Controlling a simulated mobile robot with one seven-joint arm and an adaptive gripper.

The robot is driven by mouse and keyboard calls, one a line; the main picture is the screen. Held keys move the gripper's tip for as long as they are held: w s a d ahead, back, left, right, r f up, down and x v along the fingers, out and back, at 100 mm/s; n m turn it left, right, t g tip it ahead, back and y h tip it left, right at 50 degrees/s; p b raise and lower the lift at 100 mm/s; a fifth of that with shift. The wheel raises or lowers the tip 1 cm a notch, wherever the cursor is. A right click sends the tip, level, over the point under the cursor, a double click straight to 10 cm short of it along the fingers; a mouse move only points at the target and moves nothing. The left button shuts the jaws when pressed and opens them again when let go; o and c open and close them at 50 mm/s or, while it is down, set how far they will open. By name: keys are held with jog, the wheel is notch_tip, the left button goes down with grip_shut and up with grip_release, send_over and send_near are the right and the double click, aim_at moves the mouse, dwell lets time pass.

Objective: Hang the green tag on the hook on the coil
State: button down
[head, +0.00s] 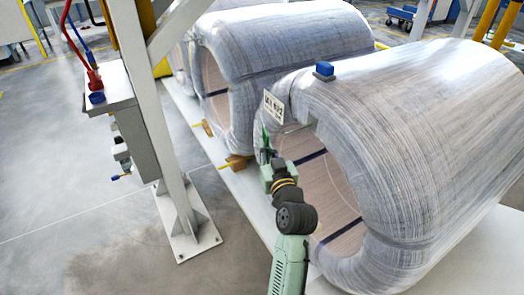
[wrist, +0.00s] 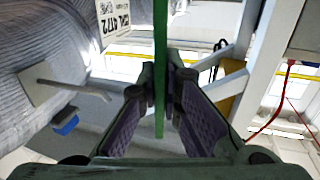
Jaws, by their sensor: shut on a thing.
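The green tag (wrist: 160,62) stands edge-on between my gripper's fingers (wrist: 160,110) in the wrist view, as a thin upright strip. My gripper (head: 266,158) is shut on it. In the head view the tag (head: 264,138) shows as a narrow green sliver beside the near wrapped coil (head: 420,120). In the wrist view a grey hook (wrist: 78,88) sticks out from a plate on the coil, to the left of the tag and apart from it. I cannot make out the hook in the head view.
A white label (head: 273,107) with black print is on the coil near my gripper. A blue block (head: 324,70) sits on top of the coil. A second wrapped coil (head: 285,45) stands behind. A grey-white post (head: 165,125) with a control box stands at left.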

jog(key=w+d+f+b, duration=0.1)
jog(key=w+d+b, duration=0.2)
jog(key=d, duration=0.3)
jog(key=shift+w+d+f, duration=0.2)
jog(key=shift+w+f, duration=0.05)
jog(key=shift+w, duration=0.6)
dwell(0.7)
jog(key=c, duration=1.7)
grip_release()
